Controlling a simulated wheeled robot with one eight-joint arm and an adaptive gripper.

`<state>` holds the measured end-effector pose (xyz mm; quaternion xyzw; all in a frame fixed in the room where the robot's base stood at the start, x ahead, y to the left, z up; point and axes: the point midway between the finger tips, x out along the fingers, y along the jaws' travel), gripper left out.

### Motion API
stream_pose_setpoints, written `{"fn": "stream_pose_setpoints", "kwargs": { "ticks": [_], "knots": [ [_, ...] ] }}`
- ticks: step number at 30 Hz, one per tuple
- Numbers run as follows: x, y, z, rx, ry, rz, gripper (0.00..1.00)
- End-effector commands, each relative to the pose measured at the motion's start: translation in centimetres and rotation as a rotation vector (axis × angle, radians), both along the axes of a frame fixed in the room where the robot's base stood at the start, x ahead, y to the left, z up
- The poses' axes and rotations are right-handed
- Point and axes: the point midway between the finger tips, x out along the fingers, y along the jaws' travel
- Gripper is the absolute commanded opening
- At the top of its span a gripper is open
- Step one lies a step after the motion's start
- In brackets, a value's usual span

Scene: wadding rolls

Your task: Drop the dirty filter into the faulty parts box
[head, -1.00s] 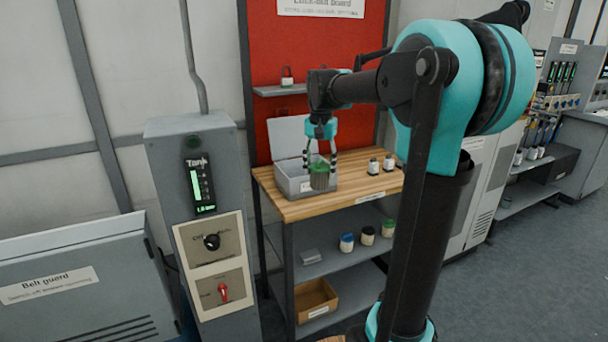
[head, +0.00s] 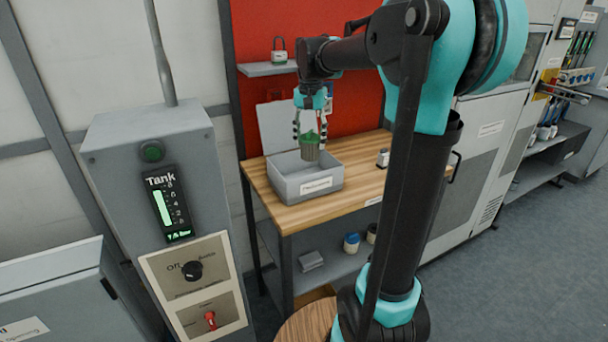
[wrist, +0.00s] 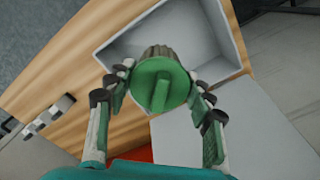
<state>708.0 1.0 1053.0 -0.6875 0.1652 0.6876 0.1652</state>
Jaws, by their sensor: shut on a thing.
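The dirty filter, a ribbed dark cylinder (head: 311,153) with a green cap, is held upright by my gripper (head: 310,137). In the wrist view, both fingers of my gripper (wrist: 158,76) close on the sides of the green cap (wrist: 160,85). The label is too small to read. The filter hangs over the box opening; the wrist view shows the box interior (wrist: 205,35) behind it. The filter's lower end is hidden in the wrist view.
The wooden bench top (head: 350,160) has a small jar (head: 383,158) right of the box. A padlock (head: 279,52) sits on a small shelf above. The grey tank panel (head: 180,180) stands at the left. Jars (head: 352,242) are on the lower shelf.

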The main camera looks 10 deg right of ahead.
Motion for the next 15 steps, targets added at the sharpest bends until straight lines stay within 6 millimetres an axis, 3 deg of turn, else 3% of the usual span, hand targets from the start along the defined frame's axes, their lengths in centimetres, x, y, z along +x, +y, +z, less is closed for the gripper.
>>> {"fn": "stream_pose_setpoints", "kwargs": {
  "ticks": [9, 15],
  "knots": [
    [0.0, 0.0, -3.4, 0.000, 0.000, 0.000, 0.21],
    [0.0, 0.0, -4.4, 0.000, 0.000, 0.000, 0.21]
  ]
}}
